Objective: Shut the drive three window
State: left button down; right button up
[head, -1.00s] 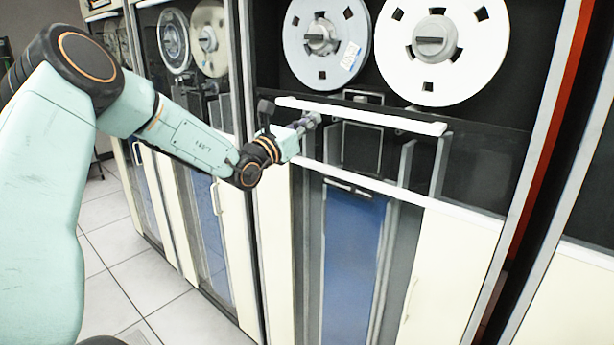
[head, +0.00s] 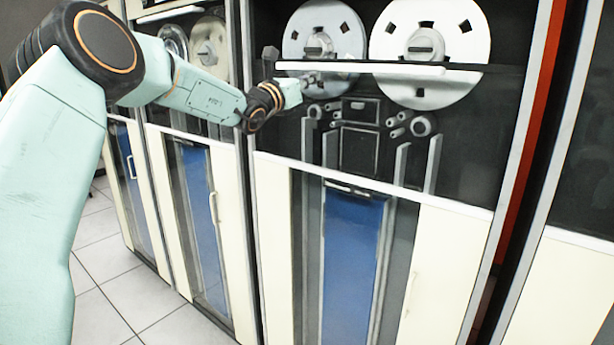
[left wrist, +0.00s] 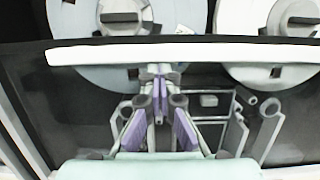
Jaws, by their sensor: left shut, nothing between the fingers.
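The drive three window is a clear pane with a dark top edge and a white handle bar (head: 365,68). It stands partly raised on the nearest tape drive, with its top edge crossing the lower half of the reels. My left gripper (head: 312,80) is just under the left part of the bar. In the left wrist view the white bar (left wrist: 200,50) runs across above my shut fingers (left wrist: 158,72). The fingertips are at its lower edge; firm contact is hard to tell. My right gripper is not in view.
Two tape reels, left (head: 322,35) and right (head: 430,45), sit behind the pane. Cream door panels (head: 450,265) and a blue panel (head: 350,265) are below. Other tape drives stand to the left, and another cabinet (head: 575,275) to the right. Tiled floor shows at lower left.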

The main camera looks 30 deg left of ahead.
pick_arm(q)
notch_tip(320, 180, up, 19)
jog(key=p, duration=0.7)
jog(key=shift+r+p, duration=0.15)
jog(key=shift+p, duration=0.15)
